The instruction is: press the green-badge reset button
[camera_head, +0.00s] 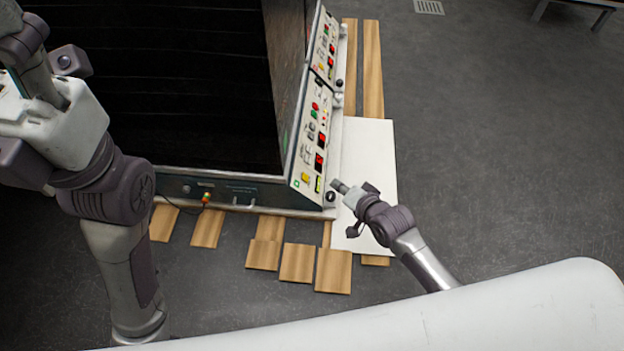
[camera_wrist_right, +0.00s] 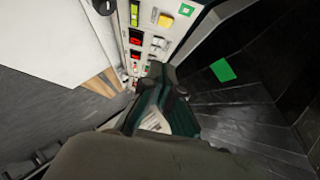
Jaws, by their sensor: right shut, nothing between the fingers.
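The control panel (camera_head: 312,140) is on the right face of a large dark machine and carries rows of coloured buttons and switches. In the right wrist view, the green badge (camera_wrist_right: 186,10) and yellow button (camera_wrist_right: 165,20) show near the top. My right gripper (camera_head: 339,186) is shut and empty, to the right of the panel's near end. In the right wrist view its fingers (camera_wrist_right: 163,78) overlap the panel; contact cannot be told. My left gripper is outside the picture.
A white board (camera_head: 370,165) and wooden planks (camera_head: 298,264) lie on the grey floor around the machine. A dark knob (camera_head: 331,197) is at the panel's near corner. A bright green patch (camera_wrist_right: 222,70) shows on the black surface. Open floor lies right.

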